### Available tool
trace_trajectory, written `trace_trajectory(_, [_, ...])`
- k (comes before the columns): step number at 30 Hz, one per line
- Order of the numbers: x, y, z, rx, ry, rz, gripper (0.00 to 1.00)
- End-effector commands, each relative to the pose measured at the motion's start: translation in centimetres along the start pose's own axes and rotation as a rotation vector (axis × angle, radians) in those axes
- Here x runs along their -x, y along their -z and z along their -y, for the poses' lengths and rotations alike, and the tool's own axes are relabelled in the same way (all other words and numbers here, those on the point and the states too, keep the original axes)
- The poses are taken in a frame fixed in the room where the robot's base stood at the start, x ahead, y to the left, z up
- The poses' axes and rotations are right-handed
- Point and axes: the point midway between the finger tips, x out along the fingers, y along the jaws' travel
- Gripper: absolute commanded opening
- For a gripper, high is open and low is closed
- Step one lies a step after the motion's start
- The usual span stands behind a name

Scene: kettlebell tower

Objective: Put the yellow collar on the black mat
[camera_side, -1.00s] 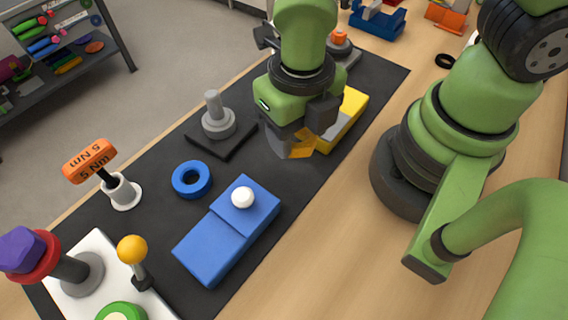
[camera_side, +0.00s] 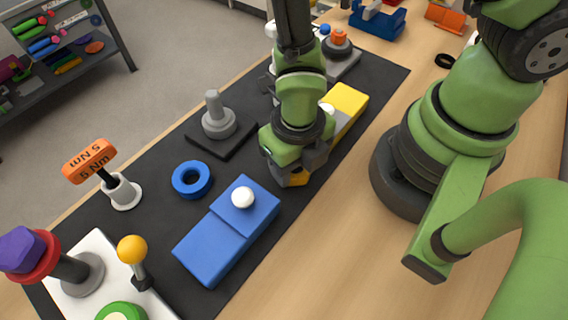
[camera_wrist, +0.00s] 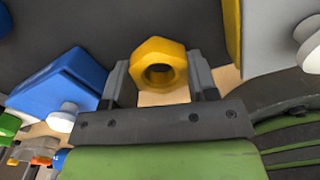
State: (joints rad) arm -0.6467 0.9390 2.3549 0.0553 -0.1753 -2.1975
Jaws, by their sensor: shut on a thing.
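The yellow collar (camera_wrist: 158,65) is a hexagonal ring with a round hole, seen between the two fingers in the wrist view. My gripper (camera_wrist: 160,82) is shut on it. In the side view my gripper (camera_side: 288,178) is low near the mat's right edge, between the blue block and the yellow block. The black mat (camera_side: 165,235) lies along the bench. I cannot tell whether the collar touches the mat.
A blue block (camera_side: 215,242) with a white knob is left of my gripper. A yellow block (camera_side: 348,104) stands behind it. A blue ring (camera_side: 191,180) and a grey post on a black base (camera_side: 219,122) are on the mat's left part. Bare wood (camera_side: 330,230) lies to the right.

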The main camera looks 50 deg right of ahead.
Motion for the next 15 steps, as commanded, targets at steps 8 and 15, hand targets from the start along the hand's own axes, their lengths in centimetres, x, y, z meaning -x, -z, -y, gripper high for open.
trace_trajectory(8, [-0.09,0.00,0.00,0.000,0.000,0.000,0.19])
trace_trajectory(15, [-0.65,-0.01,-0.01,0.001,0.000,0.000,0.19])
